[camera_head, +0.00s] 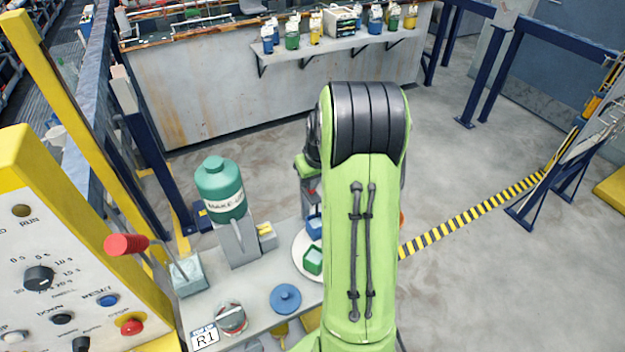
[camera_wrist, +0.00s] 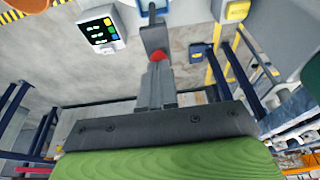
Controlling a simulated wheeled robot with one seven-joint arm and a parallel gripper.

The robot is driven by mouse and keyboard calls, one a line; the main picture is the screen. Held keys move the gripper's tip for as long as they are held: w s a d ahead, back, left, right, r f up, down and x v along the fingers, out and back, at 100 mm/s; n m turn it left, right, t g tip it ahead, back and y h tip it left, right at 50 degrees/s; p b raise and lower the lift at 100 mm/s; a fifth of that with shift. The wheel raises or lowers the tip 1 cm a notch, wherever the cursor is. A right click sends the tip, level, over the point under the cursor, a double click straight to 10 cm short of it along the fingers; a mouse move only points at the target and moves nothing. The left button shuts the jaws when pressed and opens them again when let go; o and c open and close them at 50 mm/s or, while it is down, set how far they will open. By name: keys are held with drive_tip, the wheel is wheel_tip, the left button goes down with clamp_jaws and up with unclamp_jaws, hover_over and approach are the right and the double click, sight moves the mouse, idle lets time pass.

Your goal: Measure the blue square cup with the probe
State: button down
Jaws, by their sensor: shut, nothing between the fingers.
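The blue square cup (camera_head: 314,228) stands on a round white plate (camera_head: 297,262) on the bench, partly hidden by my green arm in the head view. A green square cup (camera_head: 313,261) stands on the plate in front of it. In the wrist view my gripper (camera_wrist: 157,72) is shut and empty, pointing at a grey upright piece (camera_wrist: 154,38) with a red part (camera_wrist: 158,56) close to the fingertips. I cannot tell if they touch, or whether the red part belongs to the probe. A white meter (camera_wrist: 101,31) with a dark display is to the left.
The bench (camera_head: 262,325) also holds a green bottle (camera_head: 221,187) on a grey stand, a blue round lid (camera_head: 286,298) and a lever box (camera_head: 188,274). A yellow control panel (camera_head: 70,260) is at left. A shelf (camera_head: 335,44) with several bottles is far back.

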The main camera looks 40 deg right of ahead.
sight(313, 197)
wheel_tip(313, 197, down, 6)
drive_tip(key=b, duration=0.5)
drive_tip(key=shift+f, duration=0.2)
drive_tip(key=shift+s+a, duration=0.15)
drive_tip(key=shift+s, duration=0.1)
drive_tip(key=r+p, duration=0.1)
drive_tip(key=r, duration=0.1)
drive_tip(key=w+r+p, duration=0.1)
drive_tip(key=r+p, duration=0.1)
drive_tip(key=shift+r, duration=0.1)
drive_tip(key=d+v, duration=0.1)
drive_tip(key=v, duration=0.9)
drive_tip(key=shift+s+a+r+p, duration=0.25)
drive_tip(key=shift+s+a+p, duration=0.05)
drive_tip(key=shift+p, duration=0.05)
